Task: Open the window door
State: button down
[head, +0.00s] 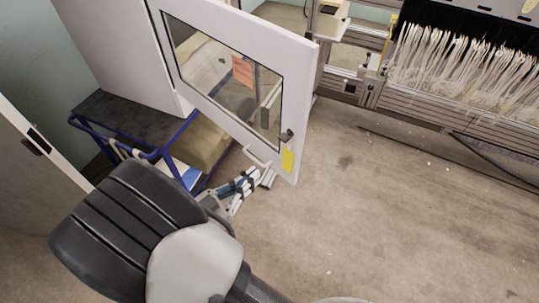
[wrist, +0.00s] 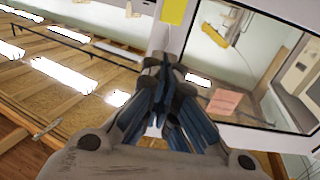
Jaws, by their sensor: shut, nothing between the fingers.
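The window door (head: 300,75) is a pale panel with a dark-framed glass pane, a dark latch (head: 288,135) and a yellow label (head: 288,161). It stands swung out from the pale cabinet (head: 125,45). A reddish note (head: 242,71) shows on the pane. My gripper (head: 262,178) is shut and empty beside the door's lower edge, near the latch end. In the wrist view, my shut fingers (wrist: 163,68) point at the door frame below the yellow label (wrist: 173,12); the pane and note (wrist: 225,101) are at right. I cannot tell whether they touch the door.
A blue-framed cart (head: 148,158) with a box (head: 203,145) stands below the cabinet. A loom-like machine with many white threads (head: 465,65) stands at the upper right. The floor (head: 400,220) right of the door is mostly clear.

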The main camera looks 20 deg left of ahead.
aim_at(294, 143)
jog(key=b+x, duration=0.1)
jog(key=x, duration=1.1)
jog(key=shift+w+d, duration=0.2)
jog(key=shift+w, duration=0.15)
jog(key=shift+w, duration=0.1)
